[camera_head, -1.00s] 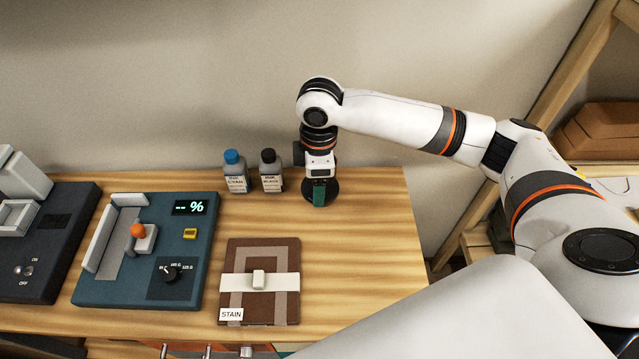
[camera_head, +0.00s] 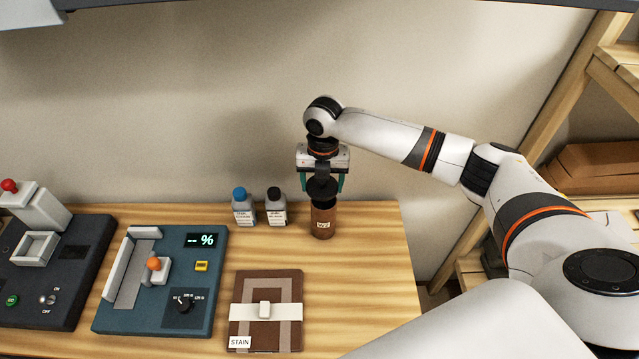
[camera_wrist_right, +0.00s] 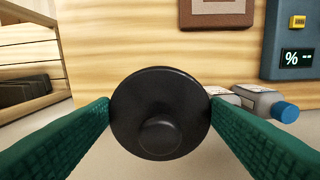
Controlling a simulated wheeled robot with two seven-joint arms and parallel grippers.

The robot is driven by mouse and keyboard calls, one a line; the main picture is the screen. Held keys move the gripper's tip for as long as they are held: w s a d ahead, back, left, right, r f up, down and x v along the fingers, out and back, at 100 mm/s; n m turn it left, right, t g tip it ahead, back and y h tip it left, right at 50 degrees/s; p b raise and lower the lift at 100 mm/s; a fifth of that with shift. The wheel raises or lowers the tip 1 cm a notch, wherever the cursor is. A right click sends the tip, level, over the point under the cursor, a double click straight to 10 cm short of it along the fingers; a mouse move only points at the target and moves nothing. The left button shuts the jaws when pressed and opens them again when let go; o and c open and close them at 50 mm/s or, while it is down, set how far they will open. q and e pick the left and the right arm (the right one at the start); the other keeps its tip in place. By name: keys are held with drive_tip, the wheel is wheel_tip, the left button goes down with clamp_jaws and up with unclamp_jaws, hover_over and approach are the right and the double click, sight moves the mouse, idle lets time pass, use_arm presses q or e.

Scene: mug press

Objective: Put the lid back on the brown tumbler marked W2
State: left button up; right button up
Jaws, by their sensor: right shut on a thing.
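The brown tumbler (camera_head: 322,224), with a pale label that seems to read W2, stands upright near the back right of the wooden table. My right gripper (camera_head: 322,184) is above it, its two green fingers shut on the round black lid (camera_head: 322,190). The lid is over the tumbler's top; I cannot tell whether they touch. In the right wrist view the lid (camera_wrist_right: 160,112) sits between both green fingers and hides the tumbler. My left gripper is not in view.
A blue-capped bottle (camera_head: 244,208) and a black-capped bottle (camera_head: 276,208) stand close left of the tumbler. A brown STAIN panel (camera_head: 284,340), a teal device (camera_head: 213,275) and a dark machine (camera_head: 75,265) lie further left. The table's right side is clear.

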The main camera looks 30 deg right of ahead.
sight(325, 189)
drive_tip(key=n, duration=0.1)
drive_tip(key=w+d+n+p, duration=0.1)
drive_tip(key=shift+r+n, duration=0.2)
drive_tip(key=shift+n, duration=0.2)
drive_tip(key=shift+d+f, duration=0.1)
drive_tip(key=shift+n, duration=0.3)
wheel_tip(325, 189, down, 5)
drive_tip(key=b, duration=0.4)
drive_tip(key=shift+r+b, duration=0.2)
drive_tip(key=shift+b, duration=0.2)
drive_tip(key=shift+f, duration=0.85)
drive_tip(key=shift+p, duration=0.3)
drive_tip(key=shift+f+p, duration=0.1)
drive_tip(key=shift+p, duration=0.3)
idle(1.0)
idle(0.3)
drive_tip(key=o, duration=1)
drive_tip(key=shift+o, duration=0.8)
